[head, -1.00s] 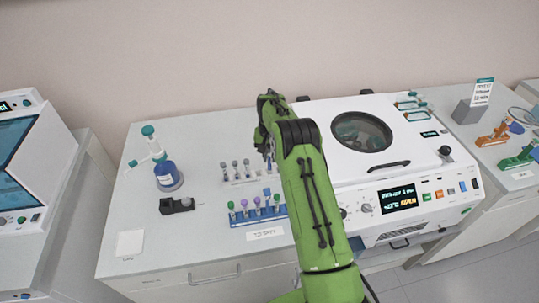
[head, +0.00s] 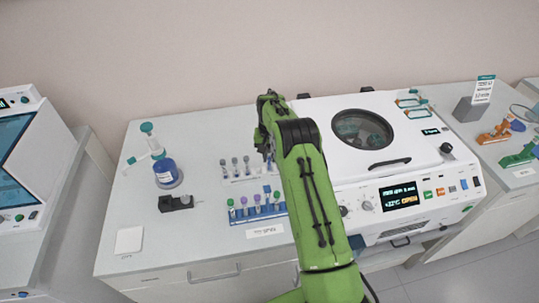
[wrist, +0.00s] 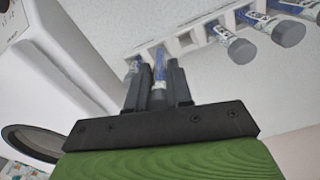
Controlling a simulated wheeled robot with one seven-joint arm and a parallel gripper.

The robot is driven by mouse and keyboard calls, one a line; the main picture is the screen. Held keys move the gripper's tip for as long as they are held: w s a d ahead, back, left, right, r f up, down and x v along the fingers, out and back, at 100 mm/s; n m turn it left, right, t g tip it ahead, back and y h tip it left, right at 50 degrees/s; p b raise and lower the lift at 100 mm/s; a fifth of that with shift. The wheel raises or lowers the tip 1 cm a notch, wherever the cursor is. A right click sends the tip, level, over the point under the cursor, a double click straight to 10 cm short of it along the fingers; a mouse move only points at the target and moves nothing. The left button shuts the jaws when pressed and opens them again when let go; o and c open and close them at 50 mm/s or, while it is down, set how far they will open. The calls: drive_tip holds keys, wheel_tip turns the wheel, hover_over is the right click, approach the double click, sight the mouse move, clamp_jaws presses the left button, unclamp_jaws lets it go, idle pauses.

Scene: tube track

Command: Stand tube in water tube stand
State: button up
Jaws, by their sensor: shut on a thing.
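My gripper (wrist: 157,85) is shut on a tube (wrist: 160,62) with a blue body, held between its two dark fingers. The tube's far end points at the open end of a white stand (wrist: 187,42); whether it is inside a hole I cannot tell. Several grey-capped tubes (wrist: 242,50) stand in that stand. In the head view, the white stand (head: 238,179) is behind a blue rack (head: 240,218), and my green arm hides most of the gripper and the held tube. I cannot read which stand is labelled water.
The blue rack holds several tubes with green and purple caps. A white centrifuge (head: 350,175) stands close on the right. A blue-labelled bottle (head: 165,172), a black holder (head: 176,203) and a white pad (head: 129,240) are on the left. The counter between is clear.

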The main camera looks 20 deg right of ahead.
drive_tip(key=shift+f, duration=0.15)
drive_tip(key=shift+f+b, duration=0.5)
drive_tip(key=o, duration=0.9)
drive_tip(key=shift+r, duration=0.15)
wheel_tip(320, 180, up, 16)
drive_tip(key=shift+f+p, duration=0.2)
drive_tip(key=shift+p, duration=0.55)
